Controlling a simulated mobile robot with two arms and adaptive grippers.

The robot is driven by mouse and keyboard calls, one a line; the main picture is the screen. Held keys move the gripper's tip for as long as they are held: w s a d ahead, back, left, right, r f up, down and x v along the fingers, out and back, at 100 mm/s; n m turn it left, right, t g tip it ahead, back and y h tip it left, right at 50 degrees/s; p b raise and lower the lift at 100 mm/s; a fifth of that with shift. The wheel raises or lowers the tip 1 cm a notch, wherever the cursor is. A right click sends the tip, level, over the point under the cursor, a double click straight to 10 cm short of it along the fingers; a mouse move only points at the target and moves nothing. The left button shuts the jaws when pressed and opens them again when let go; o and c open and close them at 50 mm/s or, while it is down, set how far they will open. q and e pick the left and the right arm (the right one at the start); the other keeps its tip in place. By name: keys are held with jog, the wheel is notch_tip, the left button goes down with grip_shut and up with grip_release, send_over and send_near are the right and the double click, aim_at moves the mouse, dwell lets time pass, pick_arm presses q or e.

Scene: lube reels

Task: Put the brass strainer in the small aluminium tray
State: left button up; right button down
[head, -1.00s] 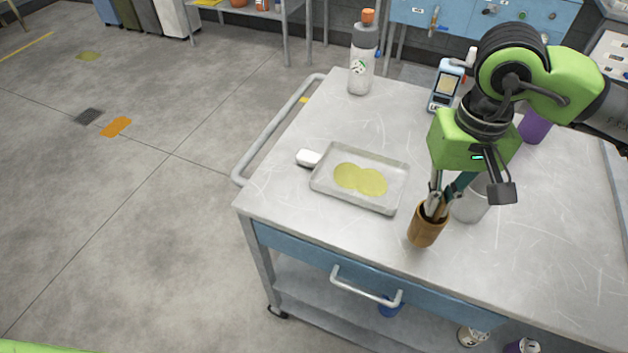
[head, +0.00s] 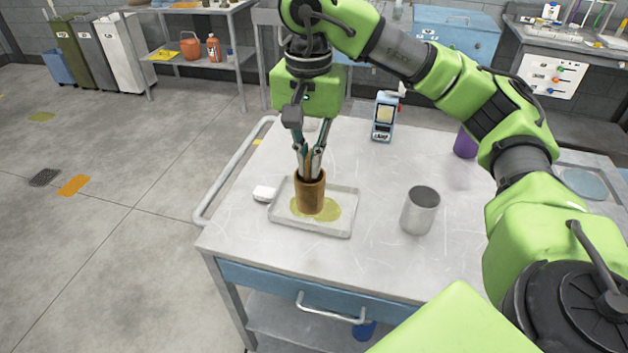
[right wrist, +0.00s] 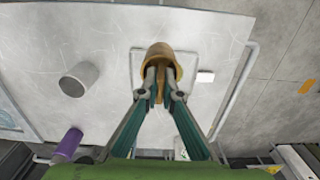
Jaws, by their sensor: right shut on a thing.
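The brass strainer (head: 310,194) is an upright brown-gold cup shape over the small aluminium tray (head: 341,195). My right gripper (head: 310,165) is shut on the strainer's upper wall, coming down from above. In the right wrist view the strainer (right wrist: 160,50) sits between the fingertips, with the tray (right wrist: 193,58) behind it. Whether its base touches the tray floor or hangs just above I cannot tell. The tray is shallow, with yellow-green round patches on its floor, partly hidden by the strainer. My left gripper is out of view.
A grey metal cup (head: 420,210) stands right of the tray on the cart top (head: 385,260). A small white block (head: 264,193) touches or nearly touches the tray's left side. A blue handheld device (head: 384,116) and purple container (head: 466,142) stand farther back.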

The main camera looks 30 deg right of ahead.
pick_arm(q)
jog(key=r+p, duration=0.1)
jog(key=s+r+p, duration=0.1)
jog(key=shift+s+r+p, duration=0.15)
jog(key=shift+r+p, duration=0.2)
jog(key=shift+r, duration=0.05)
pick_arm(e)
jog(key=w+d+f, duration=0.6)
jog(key=w+f, duration=0.1)
jog(key=f, duration=0.4)
jog(key=shift+w, duration=0.15)
jog(key=shift+d, duration=0.1)
jog(key=shift+f, duration=0.2)
jog(key=c, duration=2.2)
grip_release()
jog(key=shift+c, duration=0.2)
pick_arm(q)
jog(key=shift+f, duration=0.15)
